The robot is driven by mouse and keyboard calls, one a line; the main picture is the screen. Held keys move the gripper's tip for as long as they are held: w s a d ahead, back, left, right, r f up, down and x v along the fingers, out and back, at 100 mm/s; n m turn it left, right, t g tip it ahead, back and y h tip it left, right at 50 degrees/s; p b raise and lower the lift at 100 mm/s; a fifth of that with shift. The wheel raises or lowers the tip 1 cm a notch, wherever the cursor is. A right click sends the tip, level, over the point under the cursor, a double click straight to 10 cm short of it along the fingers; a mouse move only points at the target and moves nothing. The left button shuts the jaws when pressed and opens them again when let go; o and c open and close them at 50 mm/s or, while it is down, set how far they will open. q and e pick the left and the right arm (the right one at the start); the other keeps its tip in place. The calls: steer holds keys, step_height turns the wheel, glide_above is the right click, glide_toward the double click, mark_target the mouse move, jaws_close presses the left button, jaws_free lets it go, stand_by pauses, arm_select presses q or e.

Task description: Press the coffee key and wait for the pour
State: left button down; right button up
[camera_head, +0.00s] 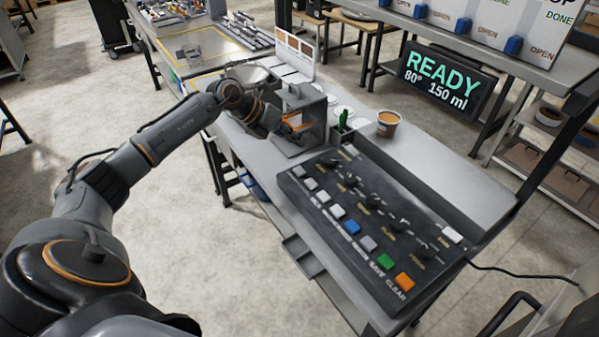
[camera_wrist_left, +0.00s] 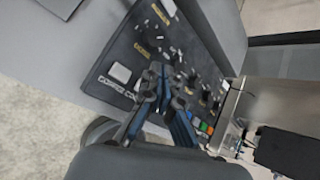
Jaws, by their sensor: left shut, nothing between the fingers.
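The dark control panel (camera_head: 350,215) lies on the grey counter, with a row of pale, blue, grey, green and orange keys and several knobs. In the left wrist view, a white key (camera_wrist_left: 120,73) stands near the panel's edge; the blurred label beside it seems to read COFFEE. My right gripper is out of view.
A brown cup (camera_head: 388,123) and a small green object (camera_head: 343,121) stand behind the panel. A display (camera_head: 445,83) reads READY, 80°, 150 ml. A silver funnel-like bowl (camera_head: 247,76) is beside my left wrist. The counter right of the cup is clear.

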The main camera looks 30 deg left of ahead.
arm_select(q)
steer(key=b, duration=0.4)
glide_above(296, 171)
step_height(296, 171, down, 6)
steer(key=shift+w+f, duration=0.15)
steer(key=shift+f, duration=0.5)
steer(key=shift+b, duration=0.3)
stand_by(0.3)
steer(key=shift+f, duration=0.4)
steer(key=shift+f+b, duration=0.55)
stand_by(0.6)
steer(key=shift+r, duration=0.1)
steer(key=shift+r+p, duration=0.65)
steer(key=shift+r, duration=0.2)
